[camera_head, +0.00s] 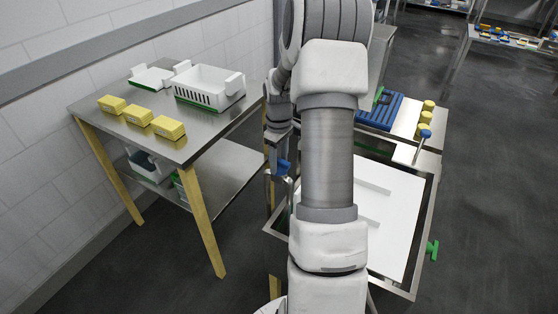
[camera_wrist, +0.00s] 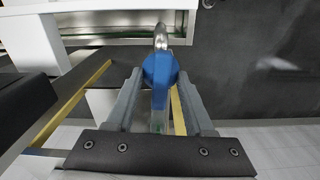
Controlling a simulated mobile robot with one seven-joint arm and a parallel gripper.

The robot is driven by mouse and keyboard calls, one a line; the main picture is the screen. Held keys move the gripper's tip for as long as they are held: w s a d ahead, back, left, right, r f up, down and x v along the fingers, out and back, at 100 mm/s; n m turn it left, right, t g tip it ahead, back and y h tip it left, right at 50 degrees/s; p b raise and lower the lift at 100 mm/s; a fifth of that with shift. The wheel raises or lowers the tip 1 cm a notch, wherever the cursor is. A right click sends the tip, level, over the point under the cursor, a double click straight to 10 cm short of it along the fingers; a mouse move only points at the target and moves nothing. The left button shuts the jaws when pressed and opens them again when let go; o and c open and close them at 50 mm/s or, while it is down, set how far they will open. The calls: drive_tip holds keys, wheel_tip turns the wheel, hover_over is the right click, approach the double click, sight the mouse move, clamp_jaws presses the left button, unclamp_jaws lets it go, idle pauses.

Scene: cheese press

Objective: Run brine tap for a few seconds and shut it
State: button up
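A blue tap handle (camera_wrist: 160,70) with a curved metal spout (camera_wrist: 160,36) beyond it is in the middle of the wrist view. In the head view, the blue handle (camera_head: 282,167) shows just below my gripper (camera_head: 279,140), left of the large table with the white top. In the wrist view, my gripper (camera_wrist: 160,80) has its two grey fingers apart, one on each side of the blue handle. The narrower part of the handle runs back between them, with room on both sides. I cannot tell whether a finger touches the handle. No water is visible. My arm hides part of the table.
A steel side table (camera_head: 150,145) at left holds yellow blocks (camera_head: 111,104) and a white crate (camera_head: 208,86). The white-topped table (camera_head: 395,205) has a green handle (camera_head: 432,249) on its right side. A blue rack (camera_head: 381,111) stands behind. Dark floor is open at right.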

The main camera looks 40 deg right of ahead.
drive_tip(key=shift+r, duration=0.1)
wheel_tip(320, 180, up, 17)
drive_tip(key=shift+p, duration=0.45)
idle(5.3)
drive_tip(key=s+d+t+y+b, duration=0.1)
drive_tip(key=s+d+t+b, duration=0.1)
drive_tip(key=s+t+b, duration=0.3)
approach(279, 159)
drive_tip(key=shift+g, duration=0.3)
drive_tip(key=x, duration=1)
drive_tip(key=shift+w+p, duration=0.2)
drive_tip(key=shift+p, duration=0.15)
